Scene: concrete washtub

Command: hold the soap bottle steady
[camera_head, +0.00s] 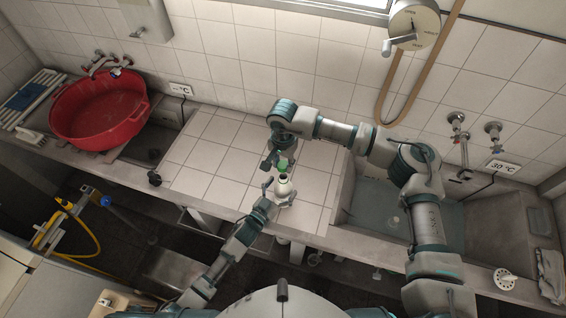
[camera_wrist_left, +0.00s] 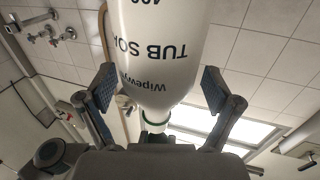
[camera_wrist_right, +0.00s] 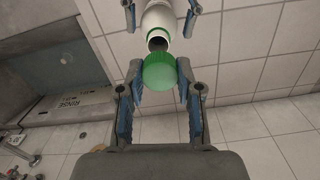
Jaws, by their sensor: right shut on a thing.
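The white soap bottle (camera_head: 284,190) is upright at the tiled counter's front part, its dark mouth uncovered. Its printed body (camera_wrist_left: 160,40) fills the space between the fingers in the left wrist view. My left gripper (camera_head: 269,193) is around the bottle with its fingers apart, one on each side; contact is hard to tell. My right gripper (camera_head: 277,160) is shut on the green cap (camera_wrist_right: 159,72), held off the bottle just beyond its mouth (camera_wrist_right: 157,42). The bottle's base is hidden in both wrist views.
A red basin (camera_head: 100,112) is at the left. A sunken concrete tub (camera_head: 375,205) lies to the right, under my right arm. The tiled counter (camera_head: 215,160) left of the bottle is clear. A hose (camera_head: 395,90) hangs on the back wall.

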